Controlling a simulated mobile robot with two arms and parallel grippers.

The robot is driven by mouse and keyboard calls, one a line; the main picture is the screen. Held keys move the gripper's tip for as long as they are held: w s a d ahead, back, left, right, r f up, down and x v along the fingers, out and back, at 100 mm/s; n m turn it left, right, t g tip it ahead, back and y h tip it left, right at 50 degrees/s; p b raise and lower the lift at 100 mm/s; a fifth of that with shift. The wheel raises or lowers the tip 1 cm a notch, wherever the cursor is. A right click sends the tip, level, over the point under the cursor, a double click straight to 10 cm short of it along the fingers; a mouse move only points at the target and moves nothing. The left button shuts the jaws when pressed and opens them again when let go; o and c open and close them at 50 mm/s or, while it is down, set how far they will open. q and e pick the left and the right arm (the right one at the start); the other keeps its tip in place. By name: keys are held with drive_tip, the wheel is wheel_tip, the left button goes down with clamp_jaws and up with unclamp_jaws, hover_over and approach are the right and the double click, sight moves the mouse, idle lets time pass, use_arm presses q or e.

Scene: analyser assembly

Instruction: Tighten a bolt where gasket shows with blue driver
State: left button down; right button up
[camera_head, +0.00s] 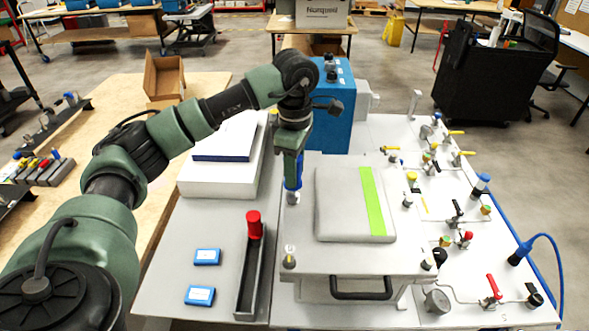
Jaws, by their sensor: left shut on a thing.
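My left gripper (292,165) is shut on the blue driver (293,184), which points down, upright, over the back left part of the grey analyser plate (345,255). The driver's tip is close to the plate beside the raised grey lid (342,205) with a green stripe; I cannot tell if it touches a bolt. A bolt (289,258) stands at the plate's front left corner, and another (428,263) is at the front right. The gasket is too small to make out. My right gripper is not in view.
A blue unit (333,110) stands behind the plate. Valves and a gauge (437,301) crowd the right panel.

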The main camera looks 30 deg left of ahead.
use_arm(q)
drive_tip(key=shift+m+b, duration=0.4)
drive_tip(key=shift+m, duration=0.6)
drive_tip(key=m+b, duration=0.1)
drive_tip(key=m, duration=0.7)
drive_tip(key=m+b, duration=0.1)
drive_tip(key=m, duration=0.2)
drive_tip(key=shift+s+a+m, duration=0.15)
drive_tip(key=shift+m, duration=0.15)
drive_tip(key=c, duration=1.1)
unclamp_jaws()
drive_tip(key=shift+o, duration=0.2)
clamp_jaws()
